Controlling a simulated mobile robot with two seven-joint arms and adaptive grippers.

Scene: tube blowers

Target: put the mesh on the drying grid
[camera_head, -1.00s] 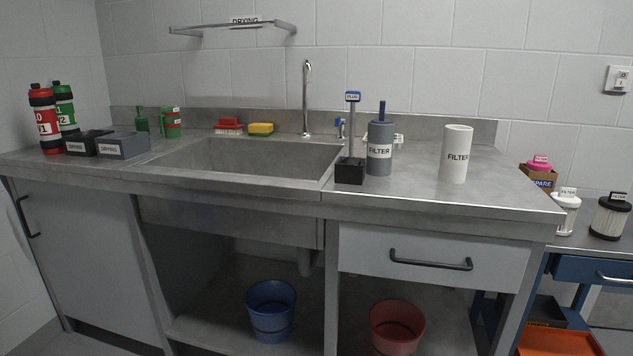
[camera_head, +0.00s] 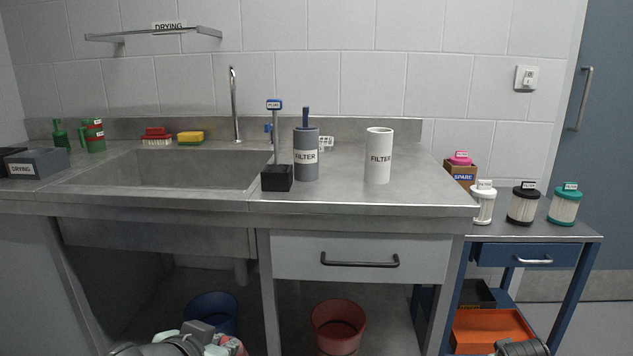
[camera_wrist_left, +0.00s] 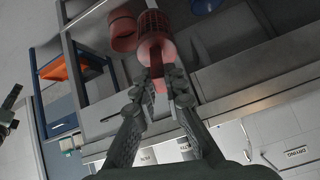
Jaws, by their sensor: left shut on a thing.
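The drying grid (camera_head: 150,34) is a thin metal shelf high on the tiled wall at the upper left, with a DRYING sign; nothing is seen lying on it. My left gripper (camera_wrist_left: 161,82) is shut on a red piece with a dark red, cage-like mesh (camera_wrist_left: 154,24) at its far end. In the head view my left gripper (camera_head: 215,342) is low at the bottom edge, well below the grid, with a bit of red beside it. A dark part of my right arm (camera_head: 522,347) shows at the bottom right; its fingers are not clear.
A sink (camera_head: 170,168) lies below the grid, with a tall tap (camera_head: 235,105). A grey filter housing (camera_head: 306,165) and a white filter cylinder (camera_head: 378,160) stand on the counter. A red bucket (camera_head: 338,325) is underneath. Several filters stand on the blue side table (camera_head: 590,232).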

